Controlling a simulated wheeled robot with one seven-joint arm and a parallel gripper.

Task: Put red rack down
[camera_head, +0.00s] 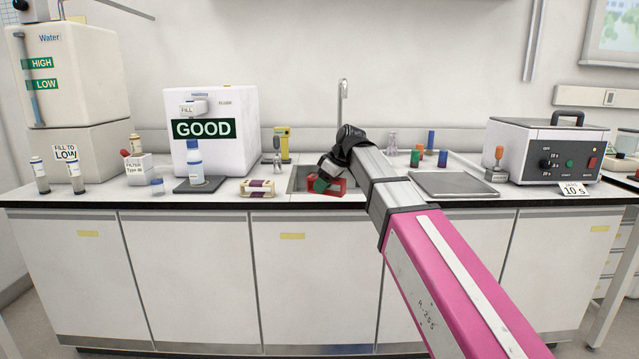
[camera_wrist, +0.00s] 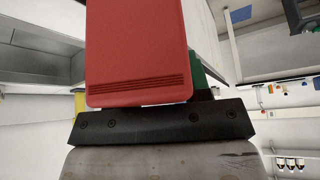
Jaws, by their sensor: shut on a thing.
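The red rack (camera_head: 326,187) is near the front edge of the counter, in front of the sink (camera_head: 302,177). My gripper (camera_head: 328,182) is shut on it, with the arm reaching in from the lower right. In the wrist view the red rack (camera_wrist: 137,50) fills the upper middle, a flat red face with ridged lines near its end, close against the dark gripper bar (camera_wrist: 160,122). A green part (camera_wrist: 205,75) shows behind the rack. I cannot tell whether the rack's underside touches the counter.
A small cream and maroon box (camera_head: 257,188) lies left of the rack. A bottle (camera_head: 194,162) stands on a dark pad before the white GOOD machine (camera_head: 214,110). A grey plate (camera_head: 452,184) lies on the right, with several small colored vials (camera_head: 430,140) behind it.

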